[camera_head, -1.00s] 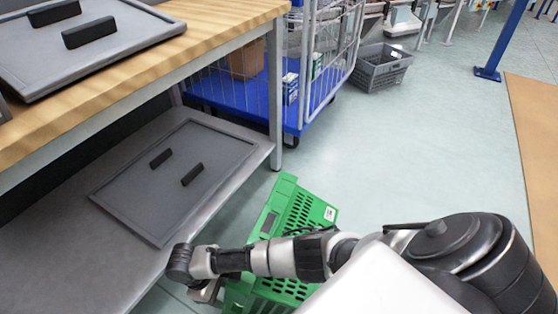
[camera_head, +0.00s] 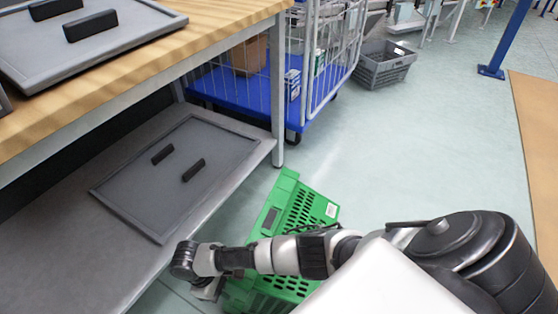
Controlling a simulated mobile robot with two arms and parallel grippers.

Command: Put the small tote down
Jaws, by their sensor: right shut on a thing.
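A green perforated tote (camera_head: 298,208) is beside the bench's lower shelf, tilted in the picture, with a white label on one side. My right arm lies across it and hides its middle. My right gripper (camera_head: 207,290) is at the tote's left side, by the shelf edge. It is shut on the tote, though its fingertips are mostly hidden. I cannot tell whether the tote touches the floor. My left gripper is not in view.
A wooden-topped bench (camera_head: 215,38) has a grey lower shelf (camera_head: 60,250) at left. Grey trays with black blocks lie on both levels. A blue wire cart (camera_head: 255,90) and a grey crate (camera_head: 383,64) stand behind.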

